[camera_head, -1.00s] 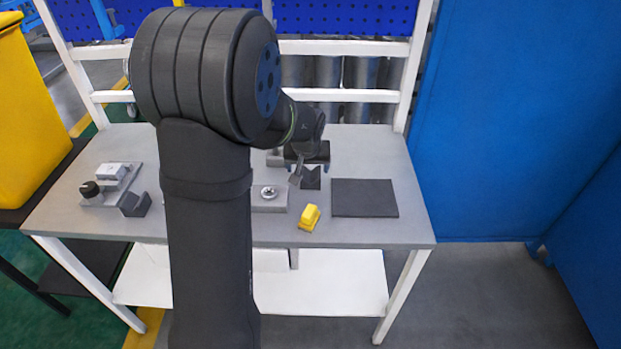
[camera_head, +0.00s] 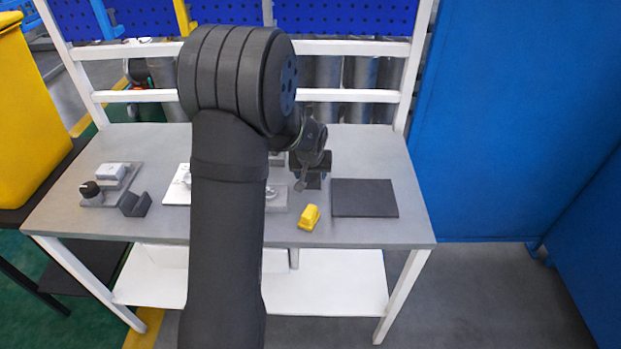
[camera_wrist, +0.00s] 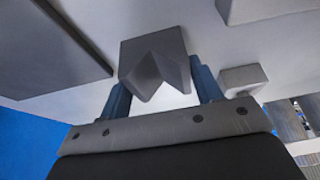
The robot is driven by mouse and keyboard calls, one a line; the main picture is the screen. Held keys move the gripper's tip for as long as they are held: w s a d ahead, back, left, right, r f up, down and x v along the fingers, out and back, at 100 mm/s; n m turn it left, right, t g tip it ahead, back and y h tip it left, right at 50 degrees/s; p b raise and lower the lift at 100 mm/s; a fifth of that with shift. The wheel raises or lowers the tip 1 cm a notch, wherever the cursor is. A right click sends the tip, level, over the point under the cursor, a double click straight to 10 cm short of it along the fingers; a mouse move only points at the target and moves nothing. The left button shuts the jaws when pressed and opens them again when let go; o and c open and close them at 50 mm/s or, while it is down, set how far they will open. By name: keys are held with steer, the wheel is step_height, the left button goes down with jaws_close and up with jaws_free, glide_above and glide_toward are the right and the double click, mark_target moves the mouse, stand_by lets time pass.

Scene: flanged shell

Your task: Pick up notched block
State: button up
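The notched block (camera_wrist: 152,52) is grey with a V-shaped cut and sits on the table. In the wrist view it lies ahead of my gripper (camera_wrist: 160,80), with a blue finger to either side. The fingers are apart and I see a gap between the right finger and the block; contact on the left cannot be told. In the head view my gripper (camera_head: 310,170) is over the block (camera_head: 313,183), which is partly hidden by it.
A dark flat pad (camera_head: 364,198) lies right of the block. A yellow part (camera_head: 309,217) lies in front. A grey plate with a ring (camera_head: 277,198) is to the left. Another dark notched piece (camera_head: 134,204) and a fixture with a black knob (camera_head: 90,188) stand far left.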

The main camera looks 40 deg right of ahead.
steer(key=c, duration=1.1)
jaws_close()
steer(key=shift+r, duration=0.15)
